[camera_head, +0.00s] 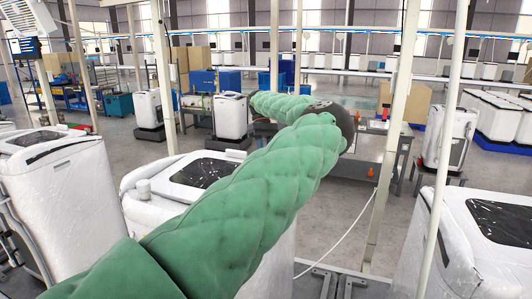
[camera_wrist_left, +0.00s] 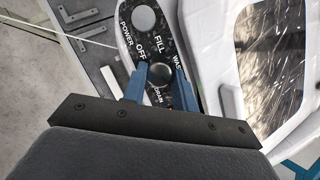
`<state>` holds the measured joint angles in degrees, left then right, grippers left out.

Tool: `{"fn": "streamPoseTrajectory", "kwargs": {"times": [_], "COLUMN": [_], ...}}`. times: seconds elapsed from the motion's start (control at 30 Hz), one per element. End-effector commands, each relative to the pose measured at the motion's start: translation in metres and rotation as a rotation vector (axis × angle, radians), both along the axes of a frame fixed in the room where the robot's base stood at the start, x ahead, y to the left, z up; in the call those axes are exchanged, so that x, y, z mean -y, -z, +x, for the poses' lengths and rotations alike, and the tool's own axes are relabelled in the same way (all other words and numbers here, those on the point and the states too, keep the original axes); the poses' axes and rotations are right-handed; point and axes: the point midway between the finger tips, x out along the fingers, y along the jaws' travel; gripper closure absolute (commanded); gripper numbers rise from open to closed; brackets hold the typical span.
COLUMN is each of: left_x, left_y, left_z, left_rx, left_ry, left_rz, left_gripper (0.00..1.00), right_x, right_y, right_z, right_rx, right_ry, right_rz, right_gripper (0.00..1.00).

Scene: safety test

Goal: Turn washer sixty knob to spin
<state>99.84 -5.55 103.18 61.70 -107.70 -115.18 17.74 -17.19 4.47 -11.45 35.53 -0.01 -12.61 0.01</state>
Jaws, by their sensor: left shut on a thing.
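In the left wrist view, a dark control panel (camera_wrist_left: 125,45) carries the words POWER, OFF, FILL, DRAIN and a partly cut word starting WAS. A small dark round knob (camera_wrist_left: 160,74) sits among them, with a larger grey round knob (camera_wrist_left: 144,19) further up the panel. My left gripper (camera_wrist_left: 161,71) has its blue fingers on both sides of the dark knob and is shut on it. The knob's pointer cannot be made out. In the head view, my green padded left arm reaches across the middle, and its gripper cannot be made out. My right gripper is not in view.
A white wrapped washer (camera_head: 130,205) stands below my arm, with others at left (camera_head: 60,175) and right (camera_head: 495,265). Upright posts (camera_head: 391,150) stand close to my arm. A grey table (camera_head: 350,168) stands behind it. Open floor lies beyond.

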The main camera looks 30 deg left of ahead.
Motion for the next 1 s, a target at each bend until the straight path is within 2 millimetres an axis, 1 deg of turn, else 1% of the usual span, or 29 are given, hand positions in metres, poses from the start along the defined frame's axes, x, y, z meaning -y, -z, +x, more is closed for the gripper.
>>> {"fn": "streamPoseTrajectory", "kwargs": {"times": [0.1,0.13,0.23,0.53,0.67,0.77,1.0], "left_x": [0.0,0.0,0.0,0.0,-0.003,-0.007,-0.02], "left_y": [0.001,0.001,0.001,0.0,-0.004,-0.013,-0.04], "left_z": [0.0,0.0,0.0,0.0,0.002,0.006,0.018], "left_rx": [0.0,0.0,0.0,0.0,0.001,0.003,0.003], "left_ry": [0.0,0.0,-0.001,-0.001,-0.002,-0.001,0.0], "left_rz": [-0.001,-0.001,0.0,0.0,-0.001,-0.001,-0.002], "left_gripper": [0.94,0.7,0.5,0.5,0.5,0.5,0.5], "right_x": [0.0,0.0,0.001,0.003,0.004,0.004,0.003], "right_y": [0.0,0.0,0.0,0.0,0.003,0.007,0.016], "right_z": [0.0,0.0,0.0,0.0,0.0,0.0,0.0], "right_rx": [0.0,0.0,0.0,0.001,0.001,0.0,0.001], "right_ry": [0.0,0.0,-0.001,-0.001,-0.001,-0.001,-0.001], "right_rz": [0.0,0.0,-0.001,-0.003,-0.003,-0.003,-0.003], "right_gripper": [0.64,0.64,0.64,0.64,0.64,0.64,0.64]}}
